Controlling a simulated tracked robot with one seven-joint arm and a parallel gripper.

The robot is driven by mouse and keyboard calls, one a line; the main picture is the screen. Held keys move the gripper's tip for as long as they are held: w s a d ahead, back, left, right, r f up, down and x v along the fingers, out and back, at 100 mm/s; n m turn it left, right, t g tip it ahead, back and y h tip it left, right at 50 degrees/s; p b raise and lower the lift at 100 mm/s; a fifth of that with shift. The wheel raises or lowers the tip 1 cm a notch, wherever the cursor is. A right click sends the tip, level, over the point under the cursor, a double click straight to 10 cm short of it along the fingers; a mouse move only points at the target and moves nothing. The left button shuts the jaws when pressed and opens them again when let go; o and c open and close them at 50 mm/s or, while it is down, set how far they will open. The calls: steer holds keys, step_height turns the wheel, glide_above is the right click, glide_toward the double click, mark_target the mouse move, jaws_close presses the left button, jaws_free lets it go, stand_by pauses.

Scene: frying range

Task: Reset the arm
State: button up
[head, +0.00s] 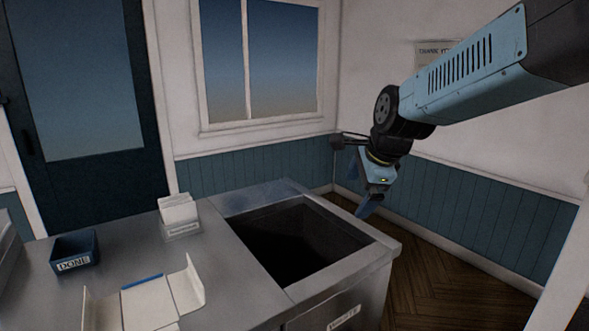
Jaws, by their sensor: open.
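My gripper (361,192) hangs at the end of my blue and black arm, on the right side of the head view. It is in the air near the back right corner of the metal counter, with its blue fingers pointing down. The fingers are apart and I see nothing between them. The far finger is partly hidden by the gripper body.
The metal counter (215,262) has a dark open well (300,240) at its right. A blue bin (76,252) labelled DONE, a white card holder (179,215) and an open white folded box (145,297) stand on it. Wooden floor (430,285) is clear at right.

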steer(key=s+d+n+h, duration=0.1)
steer(key=s+d+n, duration=0.3)
steer(key=s+n, duration=0.4)
steer(key=s+d+r+n+h, duration=0.1)
steer(key=s+d+n, duration=0.4)
steer(key=s+n, duration=0.3)
steer(key=shift+s+d+n, duration=0.15)
steer(key=shift+s+n, duration=0.25)
steer(key=shift+s, duration=0.1)
